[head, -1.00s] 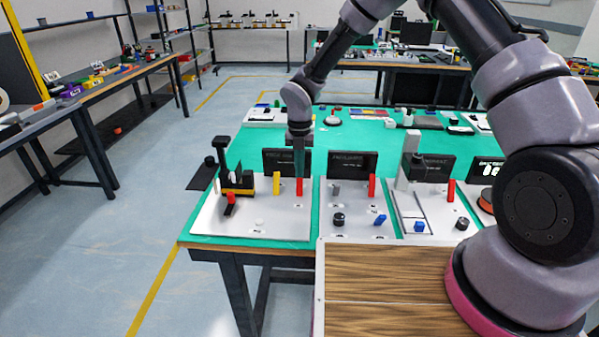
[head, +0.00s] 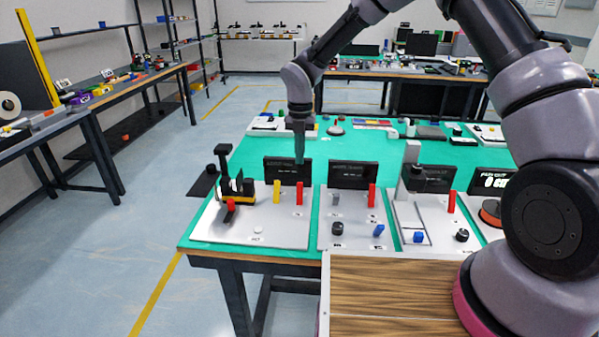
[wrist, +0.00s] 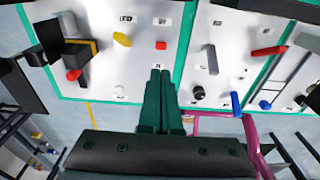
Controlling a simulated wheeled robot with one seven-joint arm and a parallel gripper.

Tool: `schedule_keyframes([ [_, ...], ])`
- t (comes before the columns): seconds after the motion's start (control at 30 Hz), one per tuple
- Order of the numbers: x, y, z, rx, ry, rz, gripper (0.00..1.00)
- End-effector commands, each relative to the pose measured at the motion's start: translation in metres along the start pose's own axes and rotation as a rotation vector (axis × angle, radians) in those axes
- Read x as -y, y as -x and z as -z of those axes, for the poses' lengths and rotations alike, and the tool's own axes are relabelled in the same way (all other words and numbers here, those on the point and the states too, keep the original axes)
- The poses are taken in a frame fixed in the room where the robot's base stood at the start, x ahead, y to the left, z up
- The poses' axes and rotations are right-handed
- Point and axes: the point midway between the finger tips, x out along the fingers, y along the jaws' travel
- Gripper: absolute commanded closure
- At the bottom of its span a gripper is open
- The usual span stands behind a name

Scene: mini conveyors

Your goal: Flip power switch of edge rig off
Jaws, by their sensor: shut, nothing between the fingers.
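The leftmost white panel (head: 270,232) at the table's left end carries an upright red lever (head: 299,193) and a yellow lever (head: 277,192). They also show from above in the wrist view, the red one (wrist: 161,45) just beyond my fingertips and the yellow one (wrist: 122,39) to its left. My gripper (head: 299,161) is shut and empty, pointing down above the red lever with a gap between them. Its green fingers (wrist: 162,75) are together in the wrist view. A dark screen (head: 288,170) stands behind; its label is unreadable, so I cannot confirm which rig this is.
A black and yellow device with a red knob (head: 231,204) stands on the panel's left, and a white button (head: 258,230) at its front. A second panel (head: 350,236) to the right has another red lever (head: 371,195), a black knob (head: 337,228) and a blue switch (head: 378,230).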

Motion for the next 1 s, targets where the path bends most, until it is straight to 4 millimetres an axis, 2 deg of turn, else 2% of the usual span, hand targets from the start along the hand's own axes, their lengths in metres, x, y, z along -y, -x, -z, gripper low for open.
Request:
schedule_keyframes([
  [0.2,0.000,0.018,-0.013,0.001,-0.001,-0.001,1.00],
  [0.57,0.000,0.020,-0.014,0.000,0.000,0.000,1.00],
  [0.67,0.004,0.026,-0.014,0.009,-0.029,0.001,1.00],
  [0.77,0.018,0.049,-0.014,0.034,-0.139,0.001,1.00],
  [0.87,0.045,0.086,-0.012,0.076,-0.346,-0.005,1.00],
  [1.0,0.091,0.144,0.001,0.139,-0.715,-0.039,1.00],
])
